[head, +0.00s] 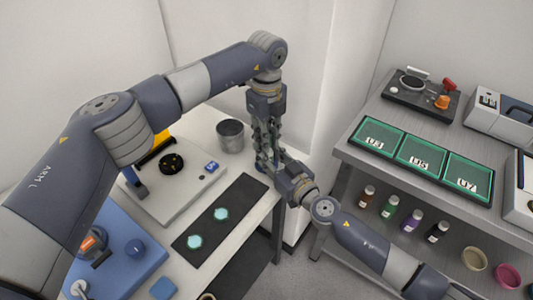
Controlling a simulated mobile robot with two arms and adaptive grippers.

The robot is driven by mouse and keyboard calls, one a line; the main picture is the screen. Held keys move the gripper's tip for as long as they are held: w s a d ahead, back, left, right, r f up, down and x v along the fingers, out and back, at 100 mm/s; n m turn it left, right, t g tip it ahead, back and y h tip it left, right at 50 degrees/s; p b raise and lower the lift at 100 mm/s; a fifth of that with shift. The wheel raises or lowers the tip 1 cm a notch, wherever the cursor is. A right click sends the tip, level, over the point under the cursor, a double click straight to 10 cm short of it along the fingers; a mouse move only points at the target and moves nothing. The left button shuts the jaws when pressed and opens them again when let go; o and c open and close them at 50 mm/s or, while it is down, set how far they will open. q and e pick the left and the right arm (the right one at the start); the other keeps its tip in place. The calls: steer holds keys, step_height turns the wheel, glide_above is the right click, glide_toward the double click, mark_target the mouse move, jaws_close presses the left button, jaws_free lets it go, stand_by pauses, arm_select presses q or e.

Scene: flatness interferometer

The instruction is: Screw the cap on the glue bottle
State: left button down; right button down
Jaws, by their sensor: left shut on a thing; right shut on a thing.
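My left gripper (265,142) points straight down over the right edge of the white table. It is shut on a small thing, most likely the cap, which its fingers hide. My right gripper (273,167) comes in from the lower right, just below the left one. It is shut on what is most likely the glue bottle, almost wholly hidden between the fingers. The two grippers are very close together, one above the other. Whether cap and bottle touch cannot be told from here.
A metal cup (230,136) stands close left of the grippers. A dark mat (221,213) with two pale teal discs lies in front. Several small capped bottles stand on the lower shelf at right, under green trays (420,155). An instrument with a black disc (171,163) is at left.

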arm_select(q)
steer(key=m, duration=0.7)
steer(key=shift+m, duration=0.4)
steer(key=m, duration=0.4)
steer(key=shift+m, duration=0.4)
steer(key=m, duration=0.4)
steer(key=shift+m, duration=0.3)
steer(key=m, duration=0.7)
steer(key=shift+a+m, duration=0.15)
steer(key=shift+m, duration=0.15)
steer(key=m, duration=0.4)
steer(key=shift+a+m, duration=0.1)
steer(key=shift+m, duration=0.2)
steer(key=m, duration=0.4)
steer(key=shift+w, duration=0.1)
steer(key=c, duration=1.5)
jaws_free()
steer(key=shift+d, duration=0.2)
